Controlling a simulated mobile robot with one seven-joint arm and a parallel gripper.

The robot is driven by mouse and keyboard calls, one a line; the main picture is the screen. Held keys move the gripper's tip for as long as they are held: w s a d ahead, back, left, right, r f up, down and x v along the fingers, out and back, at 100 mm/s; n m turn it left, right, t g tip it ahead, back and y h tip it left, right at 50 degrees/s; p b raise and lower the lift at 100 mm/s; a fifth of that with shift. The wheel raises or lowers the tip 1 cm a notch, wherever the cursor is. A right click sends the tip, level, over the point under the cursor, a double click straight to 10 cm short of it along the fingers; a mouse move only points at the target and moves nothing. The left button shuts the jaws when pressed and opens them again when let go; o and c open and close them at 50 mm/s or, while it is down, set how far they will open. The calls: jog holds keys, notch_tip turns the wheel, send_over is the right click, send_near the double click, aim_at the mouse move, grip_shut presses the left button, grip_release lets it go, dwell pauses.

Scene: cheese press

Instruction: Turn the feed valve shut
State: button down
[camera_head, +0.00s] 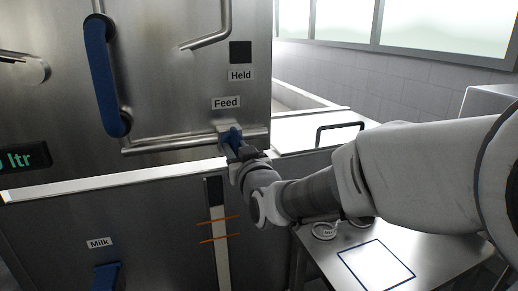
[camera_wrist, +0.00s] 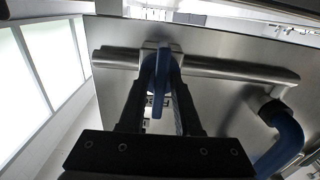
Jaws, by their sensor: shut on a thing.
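The feed valve's blue lever (camera_head: 232,136) sits on a steel pipe (camera_head: 170,143) just under the "Feed" label (camera_head: 226,103). My gripper (camera_head: 242,149) is shut on this lever and mostly covers it in the head view. In the wrist view the blue lever (camera_wrist: 161,72) stands between the two dark fingers of my gripper (camera_wrist: 160,92), with the pipe (camera_wrist: 220,68) running across behind it. The lever's exact angle to the pipe is hard to tell.
A long blue handle (camera_head: 104,75) is on the steel panel at left. A blue "Milk" valve (camera_head: 107,277) is low at left. A gauge strip (camera_head: 219,245) with orange marks is below my gripper. A side table (camera_head: 440,254) with a blue-outlined white square is at right.

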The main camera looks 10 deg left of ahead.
jog(key=c, duration=0.9)
grip_release()
jog(key=shift+o, duration=0.2)
jog(key=b+v, duration=0.4)
jog(key=v, duration=1.3)
jog(key=shift+s, duration=0.2)
